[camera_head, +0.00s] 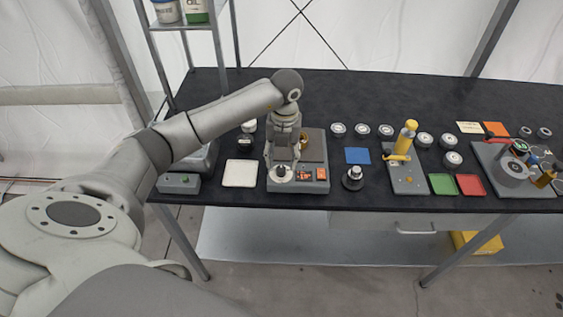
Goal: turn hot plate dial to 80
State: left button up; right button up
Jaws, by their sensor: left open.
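The hot plate (316,147) stands on the black table, left of its middle, with a dark square top. Its front panel carries a dial (281,173) at the left and small orange displays (305,175) to the right. The dial's setting is too small to read. My left gripper (281,161) points down over the left part of the hot plate, its fingers open just above or around the dial; I cannot tell if they touch it. The gripper and wrist hide part of the plate's left side. My right gripper is not in view.
A white square pad (240,173) and a grey box with a green button (178,183) lie to the left. A blue pad (358,155), a dark knob-like item (353,179) and a yellow-handled device (406,165) stand to the right. A shelf rack (184,26) rises behind left.

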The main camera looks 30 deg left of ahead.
aim_at(281, 168)
pick_arm(q)
jog(key=shift+f+p, duration=0.45)
jog(key=shift+f, duration=1.7)
jog(key=shift+c, duration=0.5)
jog(key=c, duration=0.9)
